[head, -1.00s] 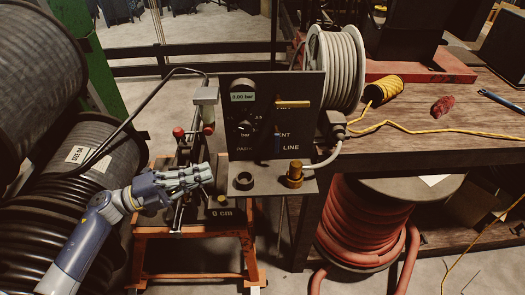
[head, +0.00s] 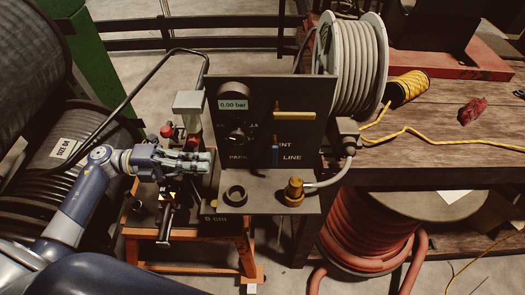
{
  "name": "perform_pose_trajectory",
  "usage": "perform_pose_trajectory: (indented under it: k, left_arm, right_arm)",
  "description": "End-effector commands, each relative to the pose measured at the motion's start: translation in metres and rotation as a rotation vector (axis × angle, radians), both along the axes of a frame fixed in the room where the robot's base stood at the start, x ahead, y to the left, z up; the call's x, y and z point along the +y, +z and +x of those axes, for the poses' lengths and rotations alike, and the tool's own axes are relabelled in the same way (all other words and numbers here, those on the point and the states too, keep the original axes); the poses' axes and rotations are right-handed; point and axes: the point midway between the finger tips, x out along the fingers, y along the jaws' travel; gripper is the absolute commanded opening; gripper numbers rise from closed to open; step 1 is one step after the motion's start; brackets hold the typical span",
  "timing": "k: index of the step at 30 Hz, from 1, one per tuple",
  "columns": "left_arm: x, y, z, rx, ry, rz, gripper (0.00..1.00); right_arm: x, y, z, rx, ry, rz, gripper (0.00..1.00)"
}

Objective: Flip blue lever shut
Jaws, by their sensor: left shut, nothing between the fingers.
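My left gripper (head: 209,161) is shut and empty. It points right, at the panel's lower left edge, in front of the crimper and left of the blue lever, apart from it. My right gripper is not in view.
A gauge reading 0.00 bar (head: 233,104) and a knob sit on the panel's left. A plate with a brass fitting (head: 294,191) and a black ring (head: 235,195) juts out below. A grey hose reel (head: 350,67) stands right behind. Black hose spools (head: 85,165) crowd the left.

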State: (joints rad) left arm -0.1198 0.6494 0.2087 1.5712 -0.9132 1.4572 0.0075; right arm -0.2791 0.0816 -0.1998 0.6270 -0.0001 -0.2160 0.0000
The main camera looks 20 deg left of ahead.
Motion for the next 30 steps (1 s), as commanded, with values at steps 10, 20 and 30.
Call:
perform_pose_trajectory:
  k: [10,20,30]
  left_arm:
    - [-0.003,0.001,0.001,0.001,0.0,-0.001,0.0]
    - [-0.057,0.006,0.016,-0.002,-0.001,-0.006,0.0]
    - [-0.118,0.004,0.034,0.0,0.001,-0.003,0.0]
  right_arm:
    - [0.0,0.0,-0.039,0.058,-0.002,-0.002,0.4]
    - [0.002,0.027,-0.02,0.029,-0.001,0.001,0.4]
    - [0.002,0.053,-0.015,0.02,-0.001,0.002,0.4]
